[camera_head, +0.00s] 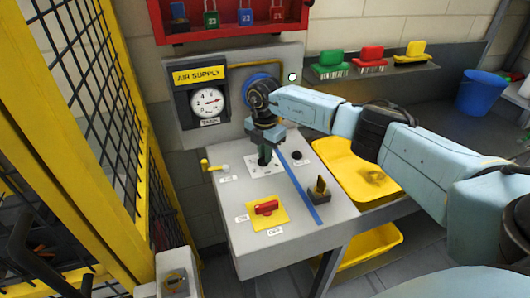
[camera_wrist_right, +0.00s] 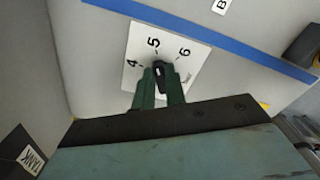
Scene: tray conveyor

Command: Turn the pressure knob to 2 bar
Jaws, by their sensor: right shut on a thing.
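The pressure knob is a small black knob (camera_wrist_right: 159,70) on a white dial plate (camera_wrist_right: 132,50) with the numbers 4, 5 and 6 showing in the right wrist view. The rest of the scale is hidden by my gripper. My right gripper (camera_wrist_right: 160,75) has its two green fingers closed on the knob from either side. A pale mark on the knob's top points roughly toward the 5. In the head view my right gripper (camera_head: 265,155) reaches down onto the plate (camera_head: 254,171) and mostly hides the knob. I do not see my left gripper.
A red switch (camera_head: 266,208) on a yellow plate, a black and yellow knob (camera_head: 319,190) and a yellow lever (camera_head: 208,165) surround the dial. An air supply gauge (camera_head: 207,102) stands behind. Yellow trays (camera_head: 349,148) lie right. A yellow mesh fence (camera_head: 119,75) bounds the left.

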